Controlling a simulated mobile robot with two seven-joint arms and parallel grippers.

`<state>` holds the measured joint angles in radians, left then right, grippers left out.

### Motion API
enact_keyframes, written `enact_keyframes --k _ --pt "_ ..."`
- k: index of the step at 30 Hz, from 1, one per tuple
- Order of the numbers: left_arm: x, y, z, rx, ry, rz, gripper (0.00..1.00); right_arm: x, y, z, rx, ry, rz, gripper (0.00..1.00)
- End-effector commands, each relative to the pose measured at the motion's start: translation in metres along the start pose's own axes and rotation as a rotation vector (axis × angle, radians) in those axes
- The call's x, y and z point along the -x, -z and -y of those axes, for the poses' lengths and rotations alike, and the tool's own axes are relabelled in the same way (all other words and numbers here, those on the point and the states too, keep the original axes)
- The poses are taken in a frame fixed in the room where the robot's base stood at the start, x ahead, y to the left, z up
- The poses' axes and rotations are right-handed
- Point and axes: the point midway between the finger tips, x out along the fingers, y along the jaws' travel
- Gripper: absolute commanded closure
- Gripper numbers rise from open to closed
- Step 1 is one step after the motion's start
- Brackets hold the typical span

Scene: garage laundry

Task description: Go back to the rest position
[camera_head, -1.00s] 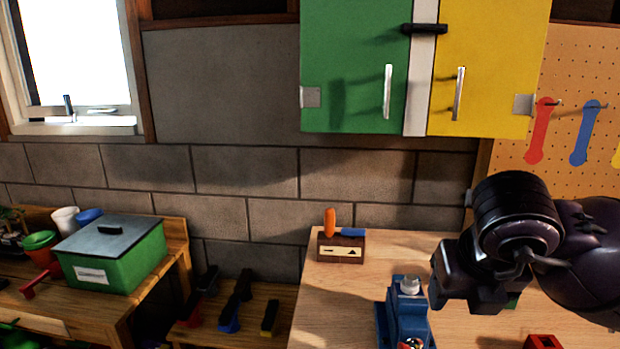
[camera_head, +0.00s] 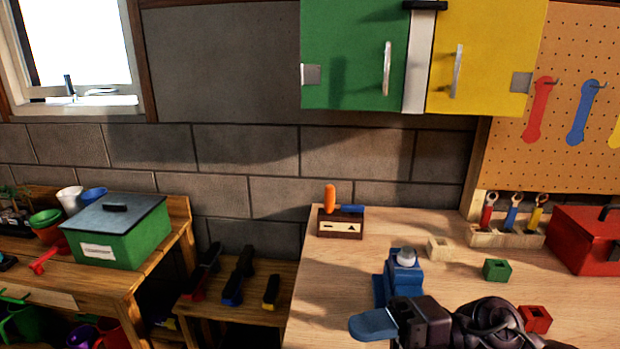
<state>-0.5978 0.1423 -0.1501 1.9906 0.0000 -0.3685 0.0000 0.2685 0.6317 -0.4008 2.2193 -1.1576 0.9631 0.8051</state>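My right gripper (camera_head: 410,321) is at the bottom of the head view, its arm coming in from the lower right. It is low, in front of the blue vise (camera_head: 404,277) on the light wooden workbench (camera_head: 345,290). A flat, rounded blue piece (camera_head: 372,326) shows at the gripper's left end. I cannot tell whether it is held or only lies behind the gripper. The fingers are not clear enough to tell open from shut. My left gripper is not in view.
A wooden tool block (camera_head: 341,226), a green block (camera_head: 497,270), a red block (camera_head: 535,318) and a red toolbox (camera_head: 584,238) stand on the workbench. Green and yellow cabinets (camera_head: 487,55) hang above. A green box (camera_head: 118,238) is on the left table.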

Motion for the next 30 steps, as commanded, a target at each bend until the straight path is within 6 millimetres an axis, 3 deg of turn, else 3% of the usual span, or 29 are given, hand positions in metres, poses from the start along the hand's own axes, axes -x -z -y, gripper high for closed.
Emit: enact_keyframes --k 5,8,11,16,21,27,30 --pt "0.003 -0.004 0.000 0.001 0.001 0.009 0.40 0.028 -0.027 0.003 -0.168 -0.437 0.195 0.44" --pt "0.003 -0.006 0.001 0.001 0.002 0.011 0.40 0.056 -0.046 0.018 -0.276 -0.645 0.357 0.44" --pt "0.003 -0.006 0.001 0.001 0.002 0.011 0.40 0.089 -0.063 0.048 -0.403 -0.820 0.550 0.44" --pt "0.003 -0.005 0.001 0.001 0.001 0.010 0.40 0.146 -0.074 0.132 -0.659 -1.025 0.912 0.44" --pt "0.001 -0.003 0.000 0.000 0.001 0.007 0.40 0.182 -0.056 0.228 -0.930 -1.106 1.228 0.44" --pt "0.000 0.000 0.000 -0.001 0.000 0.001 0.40 0.198 -0.014 0.319 -1.217 -1.106 1.483 0.44" --pt "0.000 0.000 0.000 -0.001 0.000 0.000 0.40 0.198 0.003 0.345 -1.311 -1.093 1.549 0.44"
